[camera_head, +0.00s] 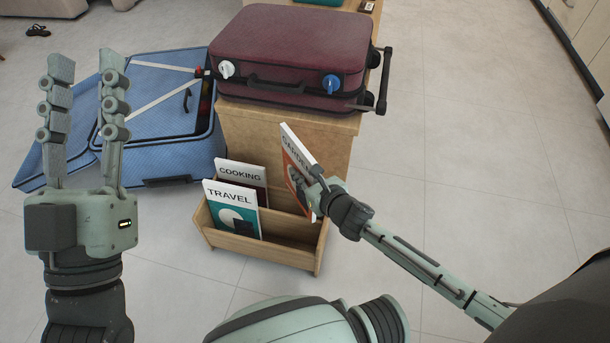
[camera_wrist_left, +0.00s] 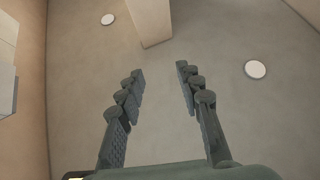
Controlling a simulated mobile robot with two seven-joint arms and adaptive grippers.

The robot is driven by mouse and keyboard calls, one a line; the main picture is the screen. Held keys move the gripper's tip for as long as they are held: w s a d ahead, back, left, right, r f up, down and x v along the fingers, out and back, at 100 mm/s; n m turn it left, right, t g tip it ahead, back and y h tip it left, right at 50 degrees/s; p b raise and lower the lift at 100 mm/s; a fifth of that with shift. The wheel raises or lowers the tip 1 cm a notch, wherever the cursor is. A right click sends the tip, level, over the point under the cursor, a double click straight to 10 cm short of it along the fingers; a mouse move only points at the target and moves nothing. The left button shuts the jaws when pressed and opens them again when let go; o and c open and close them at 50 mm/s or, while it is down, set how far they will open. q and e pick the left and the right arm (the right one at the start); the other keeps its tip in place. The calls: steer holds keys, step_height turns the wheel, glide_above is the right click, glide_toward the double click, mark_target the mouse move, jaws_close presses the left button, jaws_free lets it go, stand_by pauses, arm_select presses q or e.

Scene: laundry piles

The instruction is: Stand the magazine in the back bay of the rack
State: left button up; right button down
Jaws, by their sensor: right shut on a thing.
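The gardening magazine (camera_head: 296,168), orange with a white title band, is held by my right gripper (camera_head: 318,190), which is shut on its right edge. It stands tilted above the right part of the wooden rack (camera_head: 265,250). Whether its lower edge is inside a bay is hard to tell. The rack's left side holds a "TRAVEL" magazine (camera_head: 230,206) in front and a "COOKING" magazine (camera_head: 243,176) behind it. My left gripper (camera_head: 87,62) is raised at the left, open and empty, with its fingers pointing up; its fingers also show apart in the left wrist view (camera_wrist_left: 160,75).
A wooden cabinet (camera_head: 330,137) stands behind the rack with a dark red suitcase (camera_head: 290,45) on top. An open blue suitcase (camera_head: 155,155) lies on the floor at the left. The tiled floor at the right is clear.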

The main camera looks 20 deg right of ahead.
arm_select(q)
steer(key=shift+s+a+r+t, duration=0.1)
steer(key=shift+s+r+t, duration=0.25)
steer(key=shift+r+t, duration=0.3)
arm_select(e)
steer(key=shift+f, duration=0.2)
arm_select(q)
steer(key=shift+s+a+r+t+b, duration=0.15)
steer(key=shift+s+a+t+b, duration=0.1)
steer(key=shift+s+t+b, duration=0.15)
arm_select(e)
steer(key=shift+f, duration=0.5)
steer(key=c, duration=1.6)
jaws_free()
arm_select(q)
steer(key=shift+r, duration=0.1)
steer(key=shift+r, duration=0.15)
arm_select(e)
steer(key=shift+r, duration=0.1)
